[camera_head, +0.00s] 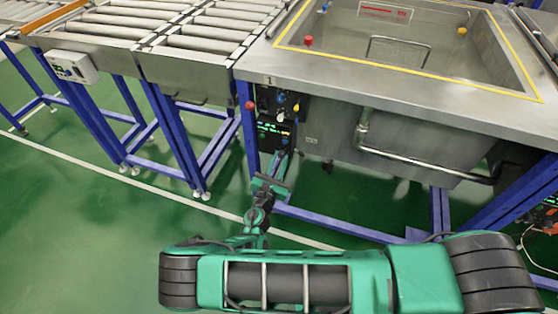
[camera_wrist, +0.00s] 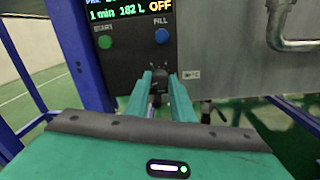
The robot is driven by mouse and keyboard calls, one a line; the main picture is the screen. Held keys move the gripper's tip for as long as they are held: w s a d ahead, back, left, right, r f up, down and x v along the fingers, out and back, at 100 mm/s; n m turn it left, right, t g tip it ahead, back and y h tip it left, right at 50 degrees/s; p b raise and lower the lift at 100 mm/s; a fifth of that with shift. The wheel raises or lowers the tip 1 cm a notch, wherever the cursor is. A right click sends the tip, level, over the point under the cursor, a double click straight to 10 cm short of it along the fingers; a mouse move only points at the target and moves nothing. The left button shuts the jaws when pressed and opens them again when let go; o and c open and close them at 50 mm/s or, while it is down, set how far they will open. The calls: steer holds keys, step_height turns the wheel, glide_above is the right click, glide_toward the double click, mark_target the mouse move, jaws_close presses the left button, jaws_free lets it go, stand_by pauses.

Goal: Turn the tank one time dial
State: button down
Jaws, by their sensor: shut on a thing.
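The tank one control panel (camera_head: 262,133) is a dark box on the front left of the steel tank (camera_head: 400,140), under a "1" label. In the wrist view the panel (camera_wrist: 128,68) has a lit display (camera_wrist: 128,10) reading "1 min 162 L OFF". A green START button (camera_wrist: 105,43) and a blue FILL button (camera_wrist: 162,36) sit below it. The black time dial (camera_wrist: 157,83) is low on the panel. My gripper (camera_wrist: 160,88) is shut on the dial, one finger on each side. In the head view my gripper (camera_head: 281,160) reaches the panel's lower part; the dial is hidden there.
A bent steel pipe (camera_head: 410,162) runs along the tank front, right of the panel. Blue frame legs (camera_head: 249,130) stand beside the panel. A roller conveyor (camera_head: 195,45) is at the left. Green floor (camera_head: 90,230) is clear at the front left.

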steer(key=m, duration=0.5)
steer(key=shift+f+m, duration=0.1)
steer(key=shift+m, duration=0.3)
steer(key=m, duration=0.5)
steer(key=shift+a, duration=0.1)
steer(key=shift+f+m, duration=0.1)
steer(key=shift+m, duration=0.2)
steer(key=c, duration=1.5)
jaws_free()
steer(key=shift+c, duration=0.2)
steer(key=v, duration=1)
steer(key=shift+s+a, duration=0.2)
steer(key=shift+s, duration=0.15)
steer(key=shift+f, duration=0.15)
